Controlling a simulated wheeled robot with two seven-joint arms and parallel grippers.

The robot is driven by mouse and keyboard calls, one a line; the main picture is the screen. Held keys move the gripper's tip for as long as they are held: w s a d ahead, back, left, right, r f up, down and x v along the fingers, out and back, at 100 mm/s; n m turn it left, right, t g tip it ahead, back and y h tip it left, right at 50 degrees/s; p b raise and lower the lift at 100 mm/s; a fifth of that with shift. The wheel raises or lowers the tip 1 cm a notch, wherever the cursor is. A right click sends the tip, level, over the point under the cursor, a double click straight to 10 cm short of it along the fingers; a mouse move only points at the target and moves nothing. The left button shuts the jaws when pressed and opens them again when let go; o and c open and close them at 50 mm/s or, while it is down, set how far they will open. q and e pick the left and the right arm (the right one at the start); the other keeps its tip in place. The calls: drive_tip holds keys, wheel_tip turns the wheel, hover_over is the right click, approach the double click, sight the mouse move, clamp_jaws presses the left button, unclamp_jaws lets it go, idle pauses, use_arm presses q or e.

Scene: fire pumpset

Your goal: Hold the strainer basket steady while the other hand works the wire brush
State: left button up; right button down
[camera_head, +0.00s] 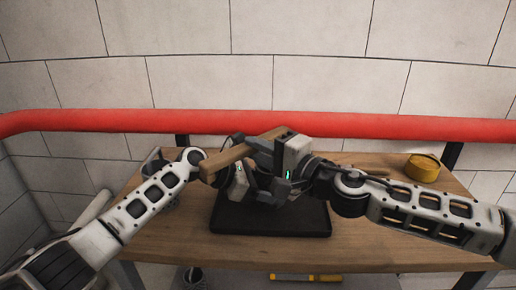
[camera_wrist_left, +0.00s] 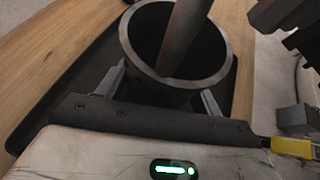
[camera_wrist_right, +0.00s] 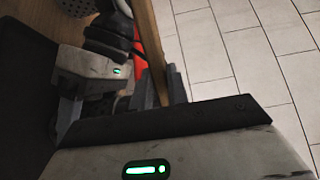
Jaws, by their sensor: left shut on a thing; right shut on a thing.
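A dark cylinder with an open round mouth, which I take to be the strainer basket (camera_wrist_left: 175,45), sits between my left gripper's fingers (camera_wrist_left: 160,88) in the left wrist view. A brownish rod (camera_wrist_left: 184,35) reaches into its mouth. In the head view my left gripper (camera_head: 240,186) is low over the black tray, and the basket is mostly hidden by the grippers. My right gripper (camera_head: 277,148) is above it, shut on the wooden handle (camera_head: 228,158) of the wire brush. The handle also shows in the right wrist view (camera_wrist_right: 146,40). The bristles are hidden.
The black tray (camera_head: 230,218) lies on the wooden table (camera_head: 375,235). A yellow round object (camera_head: 423,167) is at the back right. A red pipe (camera_head: 400,127) runs along the tiled wall. A yellow bar (camera_head: 305,277) lies below the front edge. The table's right side is mostly clear.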

drive_tip(key=shift+s, duration=1.4)
drive_tip(key=shift+w, duration=2.3)
drive_tip(key=s, duration=0.5)
drive_tip(key=shift+w, duration=2.45)
drive_tip(key=shift+r, duration=4.05)
use_arm(q)
drive_tip(key=o, duration=0.9)
